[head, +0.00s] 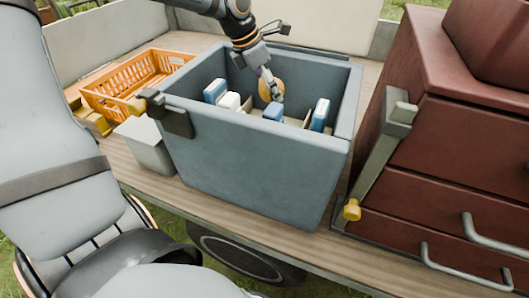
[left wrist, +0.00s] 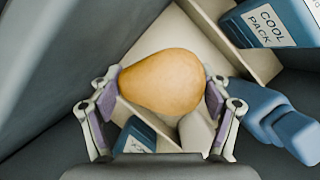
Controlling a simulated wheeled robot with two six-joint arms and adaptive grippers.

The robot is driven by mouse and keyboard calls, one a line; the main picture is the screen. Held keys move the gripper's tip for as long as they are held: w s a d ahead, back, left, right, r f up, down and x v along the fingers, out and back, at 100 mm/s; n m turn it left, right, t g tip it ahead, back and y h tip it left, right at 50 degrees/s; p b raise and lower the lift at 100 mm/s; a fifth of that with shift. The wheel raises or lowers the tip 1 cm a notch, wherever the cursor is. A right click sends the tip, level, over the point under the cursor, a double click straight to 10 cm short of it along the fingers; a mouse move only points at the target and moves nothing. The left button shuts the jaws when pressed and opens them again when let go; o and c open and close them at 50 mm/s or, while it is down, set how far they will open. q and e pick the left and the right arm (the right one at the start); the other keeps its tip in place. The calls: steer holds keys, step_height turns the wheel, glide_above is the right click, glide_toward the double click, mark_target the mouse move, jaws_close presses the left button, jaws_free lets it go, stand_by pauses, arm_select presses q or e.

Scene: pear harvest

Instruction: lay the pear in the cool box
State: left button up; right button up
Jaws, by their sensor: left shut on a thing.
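The pear (head: 265,90) is yellow-orange and is held inside the open blue-grey cool box (head: 250,160). My left gripper (head: 272,88) reaches down into the box from the far side and is shut on the pear. In the left wrist view the pear (left wrist: 162,81) sits between the two finger pads, above a beige floor or divider. A cool pack (left wrist: 266,24) lies at the upper right there. I cannot tell whether the pear touches the surface below it. My right gripper is not in view.
Blue and white packs (head: 215,91) stand inside the box around the pear. An orange crate (head: 130,84) and a grey-white container (head: 146,146) are at the left on the wooden bed. A dark red drawer chest (head: 455,150) stands close at the right.

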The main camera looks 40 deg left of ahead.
arm_select(q)
steer(key=shift+f, duration=0.15)
step_height(320, 180, down, 5)
steer(key=shift+f+b, duration=0.1)
steer(key=shift+b, duration=0.4)
steer(key=shift+f, duration=0.35)
step_height(320, 180, down, 3)
steer(key=shift+s+f+b, duration=0.1)
steer(key=shift+f+b, duration=0.1)
steer(key=shift+b, duration=0.15)
steer(key=shift+f, duration=0.15)
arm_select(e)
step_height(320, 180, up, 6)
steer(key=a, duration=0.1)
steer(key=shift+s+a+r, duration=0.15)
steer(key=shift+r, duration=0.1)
